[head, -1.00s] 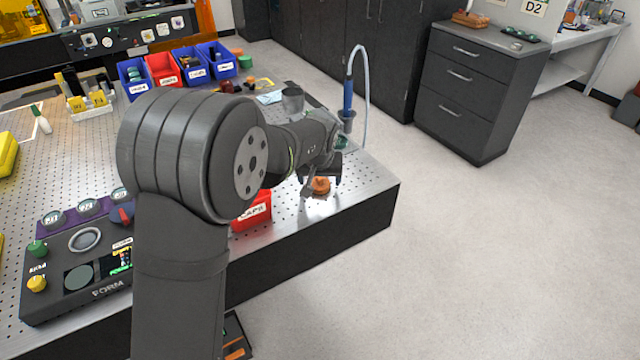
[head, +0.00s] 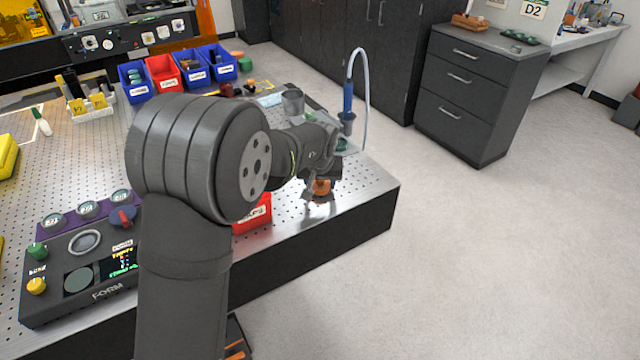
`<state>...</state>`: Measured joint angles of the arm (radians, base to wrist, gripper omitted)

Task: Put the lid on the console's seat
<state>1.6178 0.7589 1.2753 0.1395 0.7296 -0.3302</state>
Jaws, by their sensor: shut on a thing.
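My gripper (head: 321,184) is over the right end of the perforated table, partly hidden behind my own arm. It is shut on an orange, round piece (head: 322,188), which looks like the lid. The fingers cover much of it, and I cannot tell whether it touches the table or hangs just above it. The dark console (head: 105,290) marked FORM stands at the table's left front. Its top has a raised silver ring (head: 85,241) and a flat grey-green disc (head: 78,280); I cannot tell for certain which is the seat. Both are uncovered.
A red labelled bin (head: 252,215) stands at the table's front edge, left of my gripper. A metal cup (head: 293,102) and a blue tool in a holder (head: 348,100) stand behind it.

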